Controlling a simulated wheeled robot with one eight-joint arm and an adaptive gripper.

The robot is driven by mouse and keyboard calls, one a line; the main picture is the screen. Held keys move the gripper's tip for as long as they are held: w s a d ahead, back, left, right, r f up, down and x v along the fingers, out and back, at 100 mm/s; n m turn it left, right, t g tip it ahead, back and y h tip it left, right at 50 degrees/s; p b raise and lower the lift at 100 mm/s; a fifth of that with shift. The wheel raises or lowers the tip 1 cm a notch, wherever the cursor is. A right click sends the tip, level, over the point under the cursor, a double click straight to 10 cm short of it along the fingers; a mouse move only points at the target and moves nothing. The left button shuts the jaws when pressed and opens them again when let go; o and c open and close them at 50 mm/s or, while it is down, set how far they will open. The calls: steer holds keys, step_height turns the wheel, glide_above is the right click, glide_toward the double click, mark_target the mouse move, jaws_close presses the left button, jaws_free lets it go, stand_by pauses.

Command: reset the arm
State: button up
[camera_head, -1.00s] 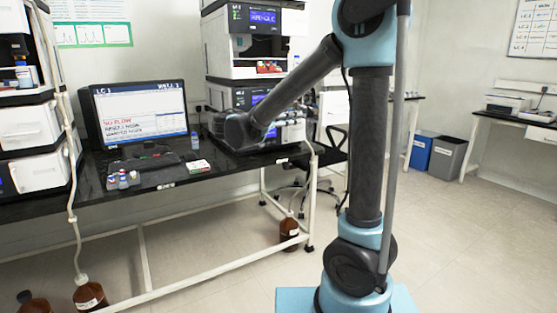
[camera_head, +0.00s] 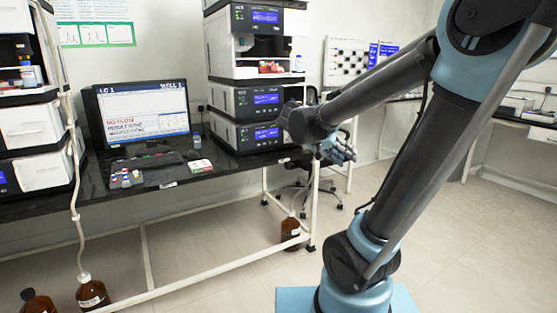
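My arm rises from its blue base at the lower right, leans to the right, and folds back left at the elbow near the top right. Its wrist ends in front of the right end of the black bench. My gripper (camera_head: 338,150) hangs beyond the wrist, to the right of the instrument stack and off the bench's right end. It is small and partly in shadow, so I cannot tell whether its fingers are open or shut. I see nothing held in it.
The black bench (camera_head: 85,205) carries a monitor (camera_head: 143,112), a tray of small vials (camera_head: 125,178), a small white-and-green box (camera_head: 200,166) and a stacked instrument (camera_head: 245,100). Brown bottles (camera_head: 92,293) stand on the floor. Open floor (camera_head: 230,275) lies in front.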

steer(key=s+d+f+n+g+y, duration=0.25)
steer(key=s+f+y, duration=0.25)
steer(key=s+f, duration=0.45)
steer(key=s+a+f+n+y, duration=0.3)
steer(key=s+a+f+y, duration=0.2)
steer(key=s+f, duration=0.2)
steer(key=shift+s+a+t, duration=0.4)
steer(key=shift+s+t, duration=0.05)
steer(key=shift+s, duration=0.45)
steer(key=shift+f, duration=0.1)
steer(key=shift+w+f, duration=0.2)
steer(key=shift+w, duration=0.25)
stand_by(1.0)
steer(key=shift+a+n, duration=0.1)
steer(key=shift+n, duration=0.15)
